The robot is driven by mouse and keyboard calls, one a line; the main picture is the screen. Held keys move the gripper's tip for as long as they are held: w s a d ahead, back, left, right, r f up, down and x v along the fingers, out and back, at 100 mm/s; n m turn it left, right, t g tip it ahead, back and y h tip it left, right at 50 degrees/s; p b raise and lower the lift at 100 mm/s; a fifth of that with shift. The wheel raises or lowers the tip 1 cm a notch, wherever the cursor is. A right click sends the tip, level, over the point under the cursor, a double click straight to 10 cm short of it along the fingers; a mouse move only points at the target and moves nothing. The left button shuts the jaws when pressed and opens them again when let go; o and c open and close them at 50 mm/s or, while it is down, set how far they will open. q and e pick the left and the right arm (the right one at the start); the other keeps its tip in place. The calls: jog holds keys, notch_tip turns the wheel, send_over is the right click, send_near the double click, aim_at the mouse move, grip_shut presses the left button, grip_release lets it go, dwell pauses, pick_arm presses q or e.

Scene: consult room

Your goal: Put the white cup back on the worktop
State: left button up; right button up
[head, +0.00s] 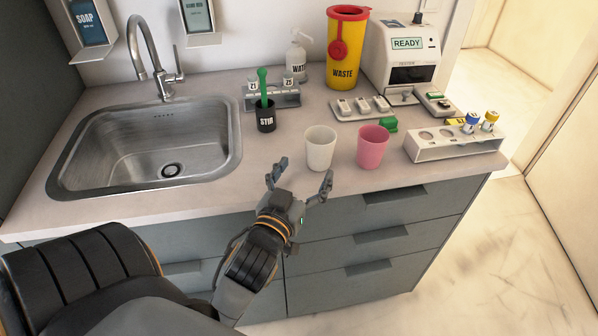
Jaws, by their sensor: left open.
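The white cup (320,148) stands upright on the worktop (270,182), near its front edge and left of a pink cup (372,147). My left gripper (303,180) is open in front of the white cup, over the front edge of the worktop. Its two fingers point toward the cup, spread apart, with nothing between them. The fingertips look apart from the cup, just short of its base in the picture. My right gripper is not in view.
A steel sink (150,140) fills the left. A black STIR pot (265,116) stands behind the white cup. A white tube rack (455,142) is at the right, and a yellow WASTE bin (345,60) and a READY machine (402,58) stand at the back.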

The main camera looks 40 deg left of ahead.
pick_arm(q)
jog(key=v, duration=0.3)
jog(key=shift+s, duration=0.1)
dwell(0.6)
